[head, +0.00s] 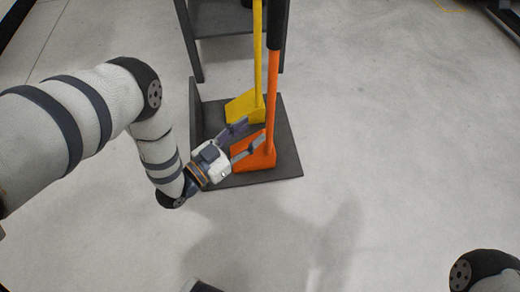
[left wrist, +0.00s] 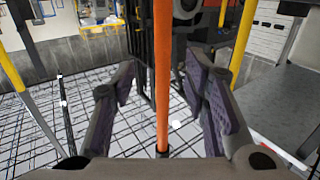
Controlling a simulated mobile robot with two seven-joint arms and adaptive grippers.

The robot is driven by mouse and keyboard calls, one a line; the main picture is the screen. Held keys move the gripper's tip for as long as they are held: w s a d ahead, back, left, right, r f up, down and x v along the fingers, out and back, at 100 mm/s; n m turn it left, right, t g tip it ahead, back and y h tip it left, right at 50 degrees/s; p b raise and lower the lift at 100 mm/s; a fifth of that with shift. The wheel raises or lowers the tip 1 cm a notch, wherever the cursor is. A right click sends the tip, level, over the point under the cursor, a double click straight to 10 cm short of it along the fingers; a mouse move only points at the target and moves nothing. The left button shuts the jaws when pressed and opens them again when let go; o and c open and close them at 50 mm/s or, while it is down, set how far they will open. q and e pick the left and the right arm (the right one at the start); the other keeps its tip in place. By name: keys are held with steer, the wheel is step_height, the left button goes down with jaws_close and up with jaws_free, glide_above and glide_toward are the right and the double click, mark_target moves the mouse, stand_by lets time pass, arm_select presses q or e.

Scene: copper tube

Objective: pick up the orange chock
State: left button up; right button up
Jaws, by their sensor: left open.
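The orange chock (head: 253,157) is a wedge with a tall orange handle (head: 272,105), black at its top. It stands on a dark plate (head: 285,165). My left gripper (head: 254,130) is open over the chock, its fingers reaching toward the lower handle. In the left wrist view the orange handle (left wrist: 162,70) stands upright between the two open fingers, with gaps on both sides and no visible grip. One finger covers part of the chock in the head view. My right gripper is not in view.
A yellow chock (head: 243,108) with a yellow handle (head: 258,50) stands just behind the orange one on the same plate. A dark stand (head: 190,40) rises behind the plate. The grey floor (head: 400,140) to the right is clear.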

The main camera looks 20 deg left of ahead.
mark_target(270, 116)
arm_select(q)
steer(key=b+x, duration=0.1)
steer(key=x, duration=0.1)
steer(key=b+x, duration=0.1)
steer(key=x, duration=0.2)
steer(key=f+b+x, duration=0.1)
steer(key=x, duration=0.2)
steer(key=shift+w+a, duration=0.15)
steer(key=shift+r, duration=0.1)
jaws_close()
steer(key=shift+w+r, duration=0.15)
steer(key=shift+r, duration=0.1)
